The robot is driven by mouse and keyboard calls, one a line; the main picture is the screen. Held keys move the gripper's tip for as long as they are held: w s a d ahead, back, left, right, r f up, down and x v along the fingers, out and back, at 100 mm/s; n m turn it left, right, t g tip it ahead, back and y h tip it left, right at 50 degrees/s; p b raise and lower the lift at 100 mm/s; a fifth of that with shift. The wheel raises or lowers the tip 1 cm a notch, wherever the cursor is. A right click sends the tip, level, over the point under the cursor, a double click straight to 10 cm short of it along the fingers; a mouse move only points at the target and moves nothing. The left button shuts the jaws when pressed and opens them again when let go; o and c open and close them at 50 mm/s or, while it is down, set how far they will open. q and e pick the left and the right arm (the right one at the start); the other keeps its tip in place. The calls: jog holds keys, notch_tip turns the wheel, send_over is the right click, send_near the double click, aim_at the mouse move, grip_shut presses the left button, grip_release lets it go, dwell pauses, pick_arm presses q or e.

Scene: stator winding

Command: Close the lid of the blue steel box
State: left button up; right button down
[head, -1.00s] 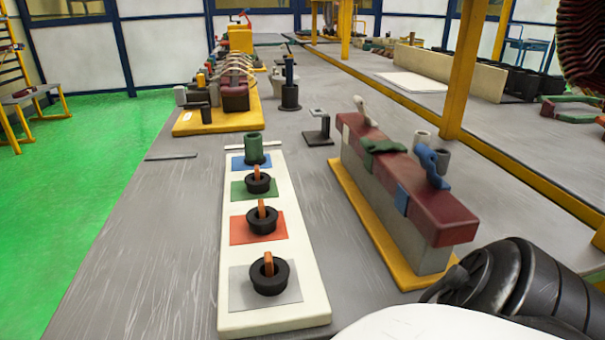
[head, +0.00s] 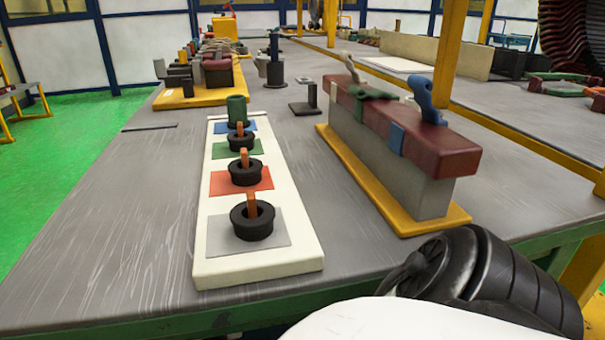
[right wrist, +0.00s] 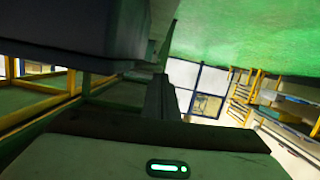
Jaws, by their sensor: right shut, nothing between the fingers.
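I cannot make out a blue steel box or its lid in the head view. In the right wrist view my right gripper (right wrist: 160,100) shows as dark, narrow fingers, shut with nothing between them. A large dark grey-blue surface (right wrist: 65,28) fills the upper left of that view, close to the gripper. I cannot tell what it is, or whether the fingers touch it. In the head view only black and white parts of my own body show at the lower right. My left gripper is not in view.
A grey workbench (head: 130,215) holds a white board (head: 255,267) with several black rings on coloured squares. To its right stands a maroon-topped block (head: 435,150) on a yellow base. A yellow post (head: 449,60) rises behind it. Green floor (head: 65,150) is open at left.

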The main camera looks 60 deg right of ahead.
jog(key=shift+s+f, duration=0.15)
jog(key=shift+f, duration=0.1)
